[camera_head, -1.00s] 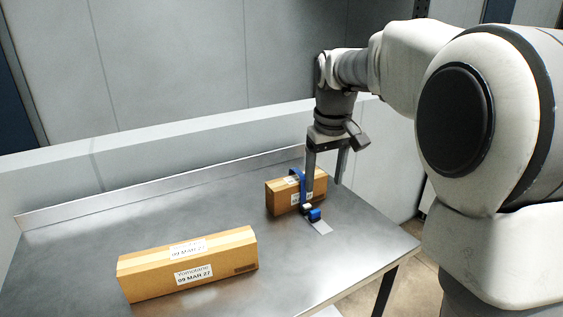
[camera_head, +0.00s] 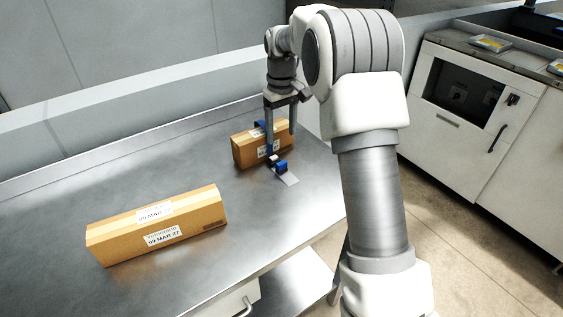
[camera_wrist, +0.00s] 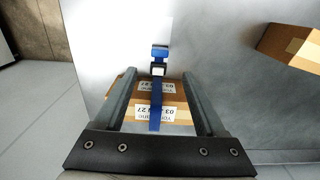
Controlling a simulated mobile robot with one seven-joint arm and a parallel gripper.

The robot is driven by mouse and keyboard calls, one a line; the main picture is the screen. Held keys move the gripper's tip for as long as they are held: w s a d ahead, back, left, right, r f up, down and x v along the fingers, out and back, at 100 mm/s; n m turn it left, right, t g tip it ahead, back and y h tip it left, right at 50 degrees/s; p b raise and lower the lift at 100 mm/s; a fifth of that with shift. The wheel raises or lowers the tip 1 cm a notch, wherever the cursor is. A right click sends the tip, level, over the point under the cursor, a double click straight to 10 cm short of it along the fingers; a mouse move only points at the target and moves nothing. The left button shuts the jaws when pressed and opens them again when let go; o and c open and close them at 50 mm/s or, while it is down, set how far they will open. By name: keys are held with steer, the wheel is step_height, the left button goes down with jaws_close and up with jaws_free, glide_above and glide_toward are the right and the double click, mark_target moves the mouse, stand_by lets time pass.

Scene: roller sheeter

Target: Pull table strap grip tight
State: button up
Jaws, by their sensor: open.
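A blue strap (camera_wrist: 155,110) runs around a small labelled cardboard box (camera_head: 242,152) on the steel table (camera_head: 190,165). The strap's blue grip (camera_head: 281,166) lies on the table just in front of the box, beside a small white and black piece; the grip also shows in the wrist view (camera_wrist: 160,51). My gripper (camera_head: 281,146) points down at the box, fingers apart. In the wrist view (camera_wrist: 158,76) the strap and box lie between the finger lines, and the grip is just beyond the tips. I cannot tell whether a finger touches the box.
A longer cardboard box (camera_head: 158,230) stands at the table's front left. A low wall (camera_head: 130,105) runs behind the table. White cabinets (camera_head: 480,120) stand at the right across open floor. The table's middle is clear.

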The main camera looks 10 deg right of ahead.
mark_target(281, 162)
step_height(281, 162, down, 11)
steer(key=shift+r+b, duration=0.2)
steer(key=shift+b, duration=0.65)
jaws_close()
stand_by(0.8)
